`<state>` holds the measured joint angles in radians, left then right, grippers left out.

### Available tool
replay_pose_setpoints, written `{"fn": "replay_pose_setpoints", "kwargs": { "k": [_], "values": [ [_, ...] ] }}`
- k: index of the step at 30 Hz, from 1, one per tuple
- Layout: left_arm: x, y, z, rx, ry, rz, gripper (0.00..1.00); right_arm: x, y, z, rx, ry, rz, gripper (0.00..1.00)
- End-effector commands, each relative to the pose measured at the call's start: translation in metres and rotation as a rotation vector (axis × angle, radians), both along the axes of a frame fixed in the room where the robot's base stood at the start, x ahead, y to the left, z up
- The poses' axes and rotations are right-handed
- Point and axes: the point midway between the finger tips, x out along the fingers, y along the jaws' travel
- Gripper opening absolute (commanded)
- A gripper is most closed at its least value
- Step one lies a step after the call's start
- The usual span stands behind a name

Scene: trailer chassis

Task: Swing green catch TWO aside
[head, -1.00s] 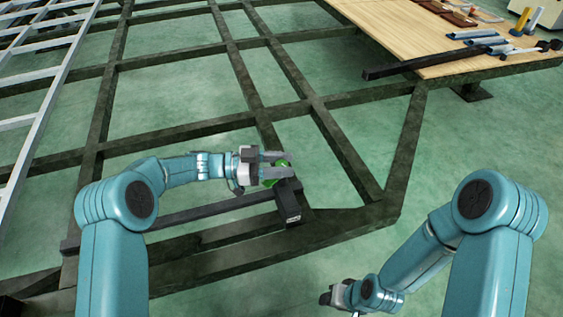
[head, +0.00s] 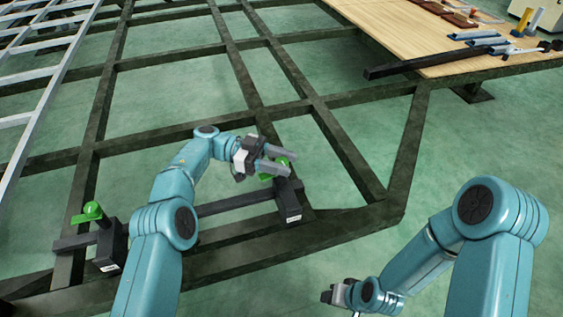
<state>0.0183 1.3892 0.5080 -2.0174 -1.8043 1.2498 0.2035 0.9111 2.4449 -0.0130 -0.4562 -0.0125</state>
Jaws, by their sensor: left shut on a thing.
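One green catch (head: 281,179) is on the black block (head: 288,200) at the right end of a dark bar. My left gripper (head: 288,163) is shut on this catch, and its fingers hide part of it. A second green catch (head: 92,212) is on another black block (head: 108,247) at the bar's left end, with no gripper at it. Both blocks carry small white labels too small to read. My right gripper (head: 337,294) is low in the middle, away from both catches; its jaws are too small to judge.
The dark bar (head: 235,202) lies across the chassis frame (head: 340,222). A wooden deck (head: 440,62) with tools and a black beam (head: 420,66) is at the top right. A pale ladder-like frame (head: 45,100) is at the left. Green floor is open at the right.

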Motion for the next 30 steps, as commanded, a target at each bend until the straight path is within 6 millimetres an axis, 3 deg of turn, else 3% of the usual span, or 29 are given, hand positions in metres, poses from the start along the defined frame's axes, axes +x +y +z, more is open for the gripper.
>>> {"fn": "replay_pose_setpoints", "kwargs": {
  "k": [16,17,18,30],
  "values": [
    [-0.0009,-0.0015,0.0010,-0.003,0.001,-0.014,0.10,0.0009,-0.0001,-0.0007,-0.001,-0.003,0.000,0.43],
    [-0.0009,-0.0015,0.0010,-0.003,0.001,-0.014,0.47,0.0009,-0.0001,-0.0007,-0.001,-0.003,0.000,0.43],
    [-0.0008,-0.0014,0.0010,-0.003,0.001,-0.013,0.59,0.0009,-0.0001,-0.0007,-0.001,-0.003,0.000,0.43],
    [-0.0003,-0.0014,0.0008,-0.002,0.001,-0.010,0.59,0.0007,-0.0001,-0.0004,0.000,-0.002,-0.001,0.43]
  ]
}}
